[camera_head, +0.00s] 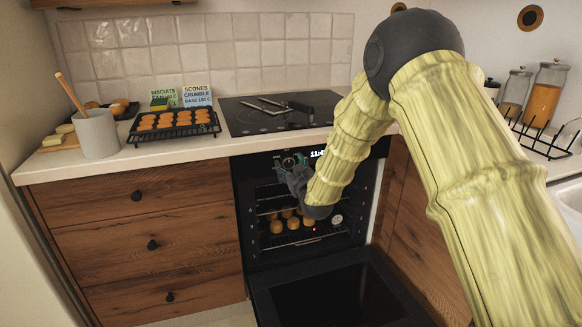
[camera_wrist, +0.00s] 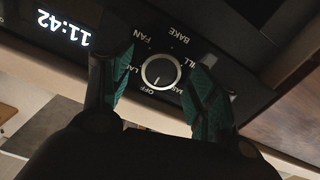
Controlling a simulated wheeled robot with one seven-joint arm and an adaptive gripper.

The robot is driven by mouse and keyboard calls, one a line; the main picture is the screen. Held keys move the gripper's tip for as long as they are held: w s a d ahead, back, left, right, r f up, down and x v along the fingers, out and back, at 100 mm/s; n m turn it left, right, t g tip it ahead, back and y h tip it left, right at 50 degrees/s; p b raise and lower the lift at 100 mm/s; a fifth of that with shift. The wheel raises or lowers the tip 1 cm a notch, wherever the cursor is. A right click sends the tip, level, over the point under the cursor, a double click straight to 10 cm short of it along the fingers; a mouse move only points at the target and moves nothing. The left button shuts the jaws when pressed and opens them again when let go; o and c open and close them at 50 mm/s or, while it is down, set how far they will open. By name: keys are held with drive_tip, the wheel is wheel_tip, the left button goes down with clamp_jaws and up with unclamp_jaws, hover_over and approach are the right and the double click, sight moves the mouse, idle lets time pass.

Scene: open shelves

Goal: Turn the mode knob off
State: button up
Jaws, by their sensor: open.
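The mode knob (camera_wrist: 161,71) is a round black knob with a pale rim on the dark oven panel, shown upside down in the wrist view. Printed around it are FAN, BAKE, a partly hidden word ending in ILL, and OFF. A small pale mark shows on its face towards the OFF label, but I cannot read its exact setting. My gripper (camera_wrist: 166,66) is open, with one green-padded finger on each side of the knob and visible gaps between. In the head view my gripper (camera_head: 291,172) is at the oven's control panel, and the knob is mostly hidden there.
The oven door (camera_head: 335,293) hangs open below, with several buns (camera_head: 293,224) on a rack and a round dial (camera_head: 336,219) inside. A lit clock (camera_wrist: 63,28) is beside the knob. Above are the cooktop (camera_head: 262,117) and a rack of biscuits (camera_head: 172,124).

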drive_tip(key=v, duration=1.1)
drive_tip(key=shift+s, duration=0.35)
drive_tip(key=shift+d, duration=0.2)
